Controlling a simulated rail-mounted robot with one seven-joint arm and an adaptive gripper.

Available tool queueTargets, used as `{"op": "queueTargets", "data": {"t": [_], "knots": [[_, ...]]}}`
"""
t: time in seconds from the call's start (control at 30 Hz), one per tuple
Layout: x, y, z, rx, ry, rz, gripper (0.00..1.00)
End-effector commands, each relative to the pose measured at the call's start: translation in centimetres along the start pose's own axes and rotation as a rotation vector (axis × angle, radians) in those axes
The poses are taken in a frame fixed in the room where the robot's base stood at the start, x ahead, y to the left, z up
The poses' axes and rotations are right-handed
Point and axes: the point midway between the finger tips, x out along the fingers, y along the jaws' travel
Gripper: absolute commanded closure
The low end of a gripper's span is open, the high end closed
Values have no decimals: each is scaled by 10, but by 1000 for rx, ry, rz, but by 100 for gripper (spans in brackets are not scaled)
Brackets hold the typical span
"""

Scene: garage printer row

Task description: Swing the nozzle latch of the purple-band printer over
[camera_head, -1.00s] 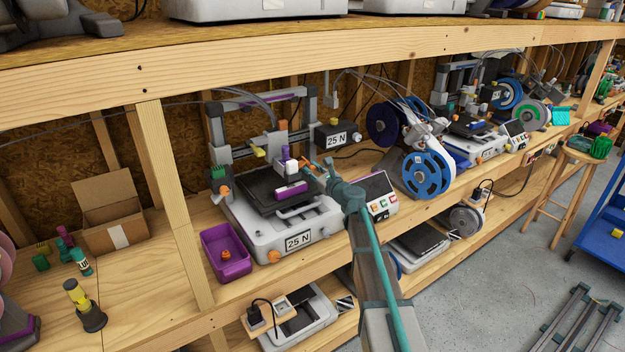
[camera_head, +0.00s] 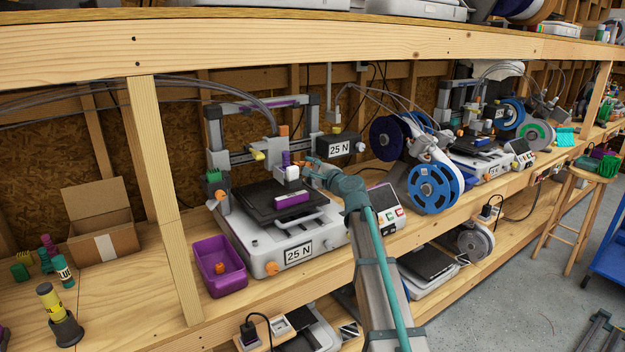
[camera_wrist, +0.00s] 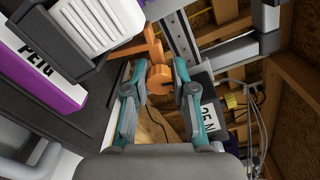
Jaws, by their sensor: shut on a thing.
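The purple-band printer (camera_head: 245,232) stands on the bench, with a purple strip on its top beam and a "25 N" label. Its white print head (camera_head: 287,175) hangs over the dark bed; in the wrist view it is the finned white block (camera_wrist: 95,25). The orange nozzle latch (camera_wrist: 158,78) sticks out beside the head, with a rounded end. My gripper (camera_head: 308,168) reaches in from the right of the head. In the wrist view my gripper (camera_wrist: 159,88) has its teal fingers on both sides of the latch's end, shut on it. The contact faces are partly hidden.
A purple block (camera_head: 292,199) marked PETG lies on the bed below the head. A dark "25 N" box (camera_head: 343,149) is close behind my gripper. A purple bin (camera_head: 222,272) stands front left. Blue spools (camera_head: 433,186) stand to the right. A shelf beam (camera_head: 300,45) runs above.

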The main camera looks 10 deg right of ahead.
Motion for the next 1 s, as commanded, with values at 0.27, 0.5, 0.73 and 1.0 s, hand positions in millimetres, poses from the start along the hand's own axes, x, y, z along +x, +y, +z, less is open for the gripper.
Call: {"op": "queueTargets", "data": {"t": [0.27,0.5,0.73,1.0], "knots": [[0,0,9,-165,-1,-1,100],[0,-2,13,-230,-1,1,100],[0,-3,14,-243,-1,1,100],[0,-3,14,-242,-1,1,70]]}}
